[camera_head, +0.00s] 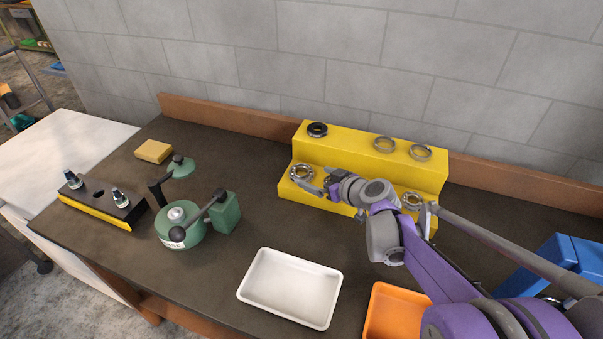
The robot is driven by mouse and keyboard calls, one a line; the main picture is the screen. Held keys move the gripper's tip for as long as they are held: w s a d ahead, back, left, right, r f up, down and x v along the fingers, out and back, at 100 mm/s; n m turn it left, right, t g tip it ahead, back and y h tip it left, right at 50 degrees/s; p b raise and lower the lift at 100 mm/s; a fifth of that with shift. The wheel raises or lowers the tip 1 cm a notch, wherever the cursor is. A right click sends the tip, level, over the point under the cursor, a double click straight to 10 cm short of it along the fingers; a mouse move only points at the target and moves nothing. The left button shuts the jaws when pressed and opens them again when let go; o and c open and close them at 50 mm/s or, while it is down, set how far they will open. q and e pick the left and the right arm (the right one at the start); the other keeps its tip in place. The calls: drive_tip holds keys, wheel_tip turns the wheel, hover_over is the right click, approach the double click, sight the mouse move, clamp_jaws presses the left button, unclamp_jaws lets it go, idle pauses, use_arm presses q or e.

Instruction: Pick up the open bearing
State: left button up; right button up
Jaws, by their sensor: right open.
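A yellow two-step stand (365,139) holds several ring-shaped parts. On its lower step, an open-looking bearing (302,172) with a toothed-looking ring lies flat at the left end. A similar ring (412,199) lies near the right end, partly behind my right arm. My right gripper (316,184) is open and empty, just right of the left bearing, with its fingers pointing left. One finger is close to the bearing's front right edge; I cannot tell whether they touch. My left gripper is not in view.
A black ring (317,129) and two metal rings (384,144) (420,152) lie on the top step. A white tray (290,288), an orange tray (396,312) and a blue bin (571,262) stand in front. A green fixture (182,224) stands left.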

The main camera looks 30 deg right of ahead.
sight(298, 171)
drive_tip(key=x, duration=0.5)
drive_tip(key=shift+w+a+f, duration=0.1)
drive_tip(key=shift+w, duration=0.25)
drive_tip(key=c, duration=1.4)
